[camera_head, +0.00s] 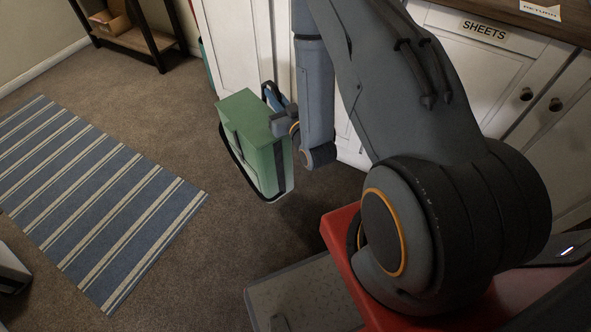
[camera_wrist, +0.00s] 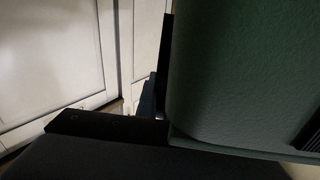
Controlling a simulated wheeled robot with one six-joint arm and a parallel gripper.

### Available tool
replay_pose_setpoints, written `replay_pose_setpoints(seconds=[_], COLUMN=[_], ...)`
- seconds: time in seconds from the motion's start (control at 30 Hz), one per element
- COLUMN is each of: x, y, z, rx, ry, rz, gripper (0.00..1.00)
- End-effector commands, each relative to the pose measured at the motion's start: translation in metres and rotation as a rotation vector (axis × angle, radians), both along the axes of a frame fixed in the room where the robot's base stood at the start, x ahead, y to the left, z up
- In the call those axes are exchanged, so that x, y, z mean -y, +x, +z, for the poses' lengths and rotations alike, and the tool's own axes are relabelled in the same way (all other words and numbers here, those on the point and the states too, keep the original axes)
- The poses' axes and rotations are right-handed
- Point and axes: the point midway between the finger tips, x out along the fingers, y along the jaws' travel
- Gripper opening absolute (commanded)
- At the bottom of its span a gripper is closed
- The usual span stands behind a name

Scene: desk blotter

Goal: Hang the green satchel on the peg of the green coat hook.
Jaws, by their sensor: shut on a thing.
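The green satchel (camera_head: 262,140), a boxy bag with a dark band along its edges, hangs in the air above the carpet in the head view. My gripper (camera_head: 281,112) is shut on it at its right side, near the top. The exact grip point is hidden. In the wrist view the satchel (camera_wrist: 240,75) fills the right side, close to the camera, beside a dark part of my gripper. I cannot make out the green coat hook or its peg in either view.
White cabinets (camera_head: 237,38) stand close behind the satchel, with a drawer labelled SHEETS (camera_head: 484,30) to the right. A teal edge (camera_head: 207,66) shows beside them. A striped rug (camera_head: 95,195) lies at left on open carpet. A wooden stand (camera_head: 150,38) is at the back left.

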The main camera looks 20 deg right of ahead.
Motion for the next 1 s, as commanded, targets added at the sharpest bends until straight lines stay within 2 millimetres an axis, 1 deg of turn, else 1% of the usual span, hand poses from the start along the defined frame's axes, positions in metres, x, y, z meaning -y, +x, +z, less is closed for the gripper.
replay_pose_setpoints(seconds=[0.03,0.1,0.6,1.0], x=[0.003,0.005,0.022,0.039], y=[0.006,0.011,0.044,0.063], z=[-0.013,-0.023,-0.098,-0.158], rx=[0.003,0.004,0.005,0.004], ry=[0.001,0.001,0.001,0.000], rz=[0.008,0.020,0.119,0.198], gripper=[0.00,0.00,0.00,0.00])
